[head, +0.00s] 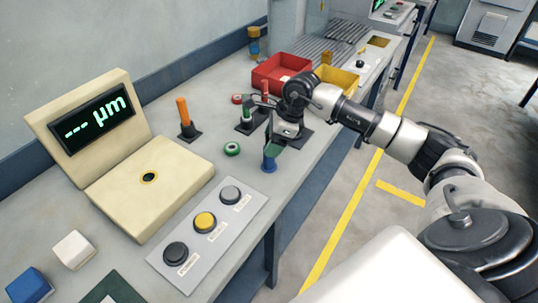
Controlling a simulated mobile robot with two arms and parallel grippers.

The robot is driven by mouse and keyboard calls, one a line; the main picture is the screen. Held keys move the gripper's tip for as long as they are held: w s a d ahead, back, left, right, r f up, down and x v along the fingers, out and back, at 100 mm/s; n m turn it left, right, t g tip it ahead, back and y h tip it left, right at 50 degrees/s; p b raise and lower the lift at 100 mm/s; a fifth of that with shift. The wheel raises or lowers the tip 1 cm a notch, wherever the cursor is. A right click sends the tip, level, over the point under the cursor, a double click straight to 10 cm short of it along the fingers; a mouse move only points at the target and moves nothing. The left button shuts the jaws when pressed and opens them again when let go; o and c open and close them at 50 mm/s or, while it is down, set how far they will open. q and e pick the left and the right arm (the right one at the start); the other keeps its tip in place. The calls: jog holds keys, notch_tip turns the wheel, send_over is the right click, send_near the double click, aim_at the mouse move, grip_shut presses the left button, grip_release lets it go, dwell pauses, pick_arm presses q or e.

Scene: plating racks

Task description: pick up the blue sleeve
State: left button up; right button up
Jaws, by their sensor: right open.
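A small upright blue cylinder, which looks like the blue sleeve (269,165), stands on the bench near its front edge, with a greenish part at its top. My right gripper (286,142) is open. It reaches in from the right and is just above and behind the blue cylinder, with its fingers partly overlapping the view there. I cannot tell whether a finger touches it. My left gripper is not in view.
An orange post (183,113) on a black base, a green ring (232,149) and a red ring (237,99) are nearby. A red bin (268,78) and yellow bin (345,80) stand behind the gripper. A gauge (140,195) and button panel (245,207) are in front.

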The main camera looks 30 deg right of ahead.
jog(key=shift+x, duration=0.9)
jog(key=shift+r, duration=0.15)
grip_shut()
